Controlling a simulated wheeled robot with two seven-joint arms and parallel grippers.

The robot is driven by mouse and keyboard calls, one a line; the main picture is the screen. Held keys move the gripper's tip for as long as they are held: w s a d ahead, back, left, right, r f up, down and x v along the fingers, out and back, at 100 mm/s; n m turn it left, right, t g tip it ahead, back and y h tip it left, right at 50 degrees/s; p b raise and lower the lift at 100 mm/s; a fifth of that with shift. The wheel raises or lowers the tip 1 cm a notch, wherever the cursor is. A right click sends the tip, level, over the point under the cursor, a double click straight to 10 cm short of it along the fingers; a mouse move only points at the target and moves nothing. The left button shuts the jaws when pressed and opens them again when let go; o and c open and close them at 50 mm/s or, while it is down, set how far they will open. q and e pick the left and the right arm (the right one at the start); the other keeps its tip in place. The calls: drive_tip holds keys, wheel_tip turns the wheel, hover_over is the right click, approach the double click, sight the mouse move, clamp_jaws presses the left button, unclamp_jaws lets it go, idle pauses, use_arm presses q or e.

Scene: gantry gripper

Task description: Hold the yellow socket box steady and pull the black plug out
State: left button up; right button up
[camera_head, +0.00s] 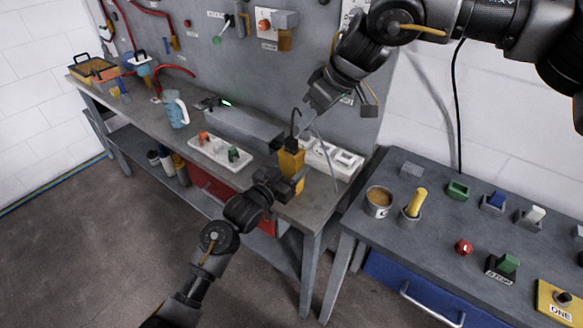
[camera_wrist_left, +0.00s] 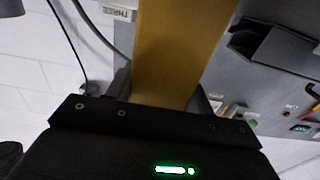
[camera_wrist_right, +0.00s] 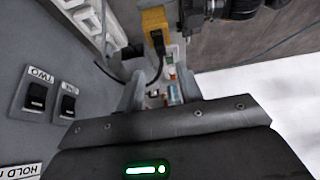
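The yellow socket box (camera_head: 291,163) stands upright near the right end of the grey workbench. The black plug (camera_head: 291,145) sits in its top, with a black cable looping up from it. My left gripper (camera_head: 291,184) is closed around the box from the front; in the left wrist view the box (camera_wrist_left: 178,50) fills the space between the fingers. My right gripper (camera_head: 318,103) is above and to the right of the plug, apart from it. In the right wrist view its fingers are apart with nothing held, and the plug (camera_wrist_right: 158,42) shows beyond them.
A white power strip (camera_head: 332,158) lies right of the box and a white tray with coloured switches (camera_head: 220,152) lies left. The grey pegboard wall (camera_head: 280,75) stands close behind. A second table (camera_head: 430,235) stands at the right.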

sight(291, 139)
use_arm(q)
drive_tip(key=c, duration=0.4)
use_arm(e)
drive_tip(key=shift+o, duration=0.3)
use_arm(q)
drive_tip(key=shift+o, duration=0.2)
use_arm(e)
drive_tip(key=shift+o, duration=0.8)
drive_tip(key=shift+a, duration=0.2)
use_arm(q)
drive_tip(key=shift+d, duration=0.1)
drive_tip(key=shift+a, duration=0.2)
use_arm(e)
drive_tip(key=w+a+h, duration=0.2)
drive_tip(key=w+a+f+h, duration=0.1)
drive_tip(key=a, duration=0.1)
drive_tip(key=shift+m, duration=0.3)
drive_tip(key=shift+w+a+r+g+h, duration=0.1)
drive_tip(key=shift+w+r+g+h, duration=0.1)
drive_tip(key=shift+r+g+h, duration=0.25)
drive_tip(key=shift+r+m, duration=0.3)
drive_tip(key=shift+m, duration=0.2)
use_arm(q)
drive_tip(key=shift+d, duration=0.1)
use_arm(e)
drive_tip(key=shift+m+g, duration=0.3)
drive_tip(key=shift+g, duration=0.45)
wheel_tip(291, 139, down, 10)
drive_tip(key=shift+f, duration=0.1)
